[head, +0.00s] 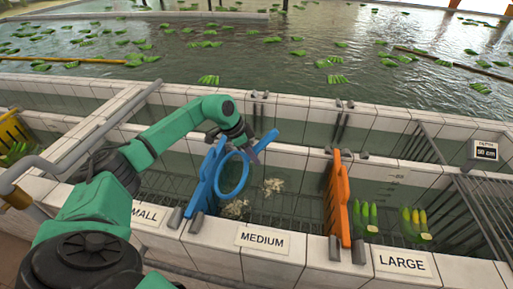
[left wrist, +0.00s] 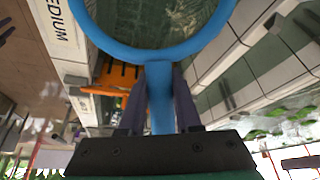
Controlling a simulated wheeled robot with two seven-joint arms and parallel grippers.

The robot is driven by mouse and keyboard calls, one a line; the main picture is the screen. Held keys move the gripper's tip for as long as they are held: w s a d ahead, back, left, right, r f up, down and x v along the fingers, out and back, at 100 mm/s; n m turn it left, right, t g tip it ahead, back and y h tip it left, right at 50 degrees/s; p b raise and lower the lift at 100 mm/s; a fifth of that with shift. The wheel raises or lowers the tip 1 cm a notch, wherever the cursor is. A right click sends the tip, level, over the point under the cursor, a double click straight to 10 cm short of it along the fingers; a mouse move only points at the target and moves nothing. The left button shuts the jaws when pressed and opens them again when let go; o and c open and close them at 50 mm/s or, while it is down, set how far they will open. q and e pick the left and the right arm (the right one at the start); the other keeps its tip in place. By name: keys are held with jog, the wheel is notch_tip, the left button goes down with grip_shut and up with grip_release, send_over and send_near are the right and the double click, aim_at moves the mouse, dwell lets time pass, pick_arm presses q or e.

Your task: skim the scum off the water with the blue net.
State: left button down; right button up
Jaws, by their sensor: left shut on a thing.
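The blue net (head: 246,175) is a round hoop on a short straight handle. My left gripper (head: 250,150) is shut on its handle, and the hoop hangs over the middle channel, beside the blue gate. In the left wrist view the handle (left wrist: 160,100) lies between the two fingers (left wrist: 158,80), with the hoop beyond. Pale, foamy scum shows in two patches, one (head: 273,186) right of the hoop and one (head: 235,208) just below it in the picture. I cannot tell whether the hoop touches the water. My right gripper is not in view.
A blue slatted gate (head: 203,185) stands left of the hoop and an orange gate (head: 338,200) to the right. Tiled walls with a MEDIUM sign (head: 262,240) and a LARGE sign (head: 402,263) edge the channel. Bananas (head: 414,222) float beyond the orange gate. A large pool lies behind.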

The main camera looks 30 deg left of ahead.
pick_arm(q)
notch_tip(320, 180, down, 27)
jog(key=w+b, duration=0.1)
jog(key=b, duration=1)
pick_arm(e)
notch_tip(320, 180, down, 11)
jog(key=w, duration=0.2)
pick_arm(q)
notch_tip(320, 180, up, 29)
jog(key=p, duration=1.1)
jog(key=shift+f, duration=0.1)
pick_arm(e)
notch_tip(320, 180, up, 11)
